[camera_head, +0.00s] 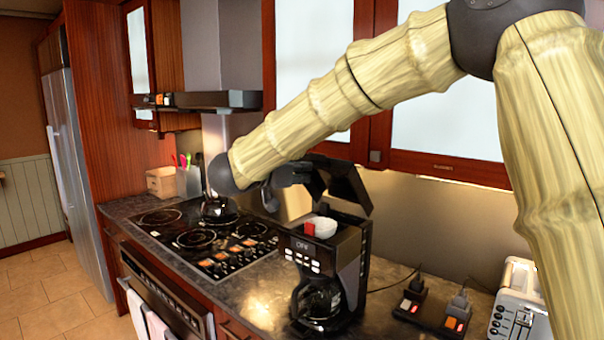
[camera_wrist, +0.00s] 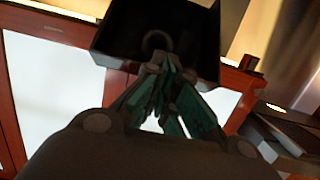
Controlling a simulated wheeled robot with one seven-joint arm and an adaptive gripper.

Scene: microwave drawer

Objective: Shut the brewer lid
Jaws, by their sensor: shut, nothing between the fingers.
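The black brewer (camera_head: 350,250) stands on the counter with its lid (camera_head: 351,188) raised and tilted up at the back. A white filter basket shows in its open top, and a glass carafe (camera_head: 319,300) sits below. My gripper (camera_head: 312,178) is shut and empty, above the brewer's open top on the left side of the lid. In the wrist view, my gripper's green-padded fingers (camera_wrist: 162,72) are together in front of the dark lid (camera_wrist: 205,30). Whether they touch the lid cannot be told.
A stovetop (camera_head: 195,240) with a black kettle (camera_head: 219,210) lies to the left. A power strip (camera_head: 425,312) and a toaster (camera_head: 518,300) stand to the right. Wall cabinets (camera_head: 445,125) hang behind my arm, and a range hood (camera_head: 210,101) juts out above the stove.

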